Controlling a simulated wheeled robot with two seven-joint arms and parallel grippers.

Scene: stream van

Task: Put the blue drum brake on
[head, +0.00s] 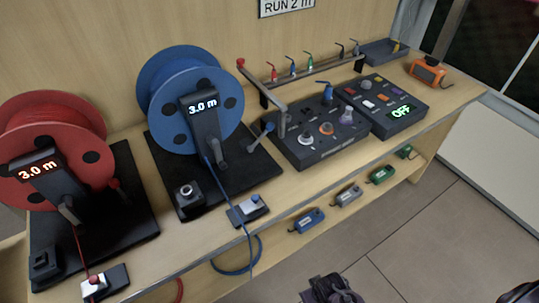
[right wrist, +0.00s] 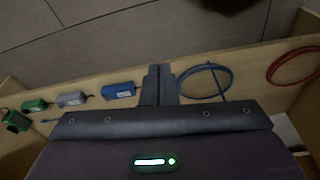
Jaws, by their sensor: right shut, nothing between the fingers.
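The blue drum (head: 190,100) stands upright on a black base (head: 240,165) in the head view, with a 3.0 m display (head: 203,105) on its grey post. At the right of its base a short lever with a blue knob (head: 268,127) tilts up to the right; I cannot tell its brake setting. My right gripper (head: 330,288) is low at the bottom of the head view, in front of the bench and well apart from the lever. In the right wrist view its fingers (right wrist: 160,84) are shut together and empty. My left gripper is not in view.
A red drum (head: 50,135) stands at the left. Below hang a blue cable (head: 238,270) and several small boxes on a shelf, including a blue one (right wrist: 118,90).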

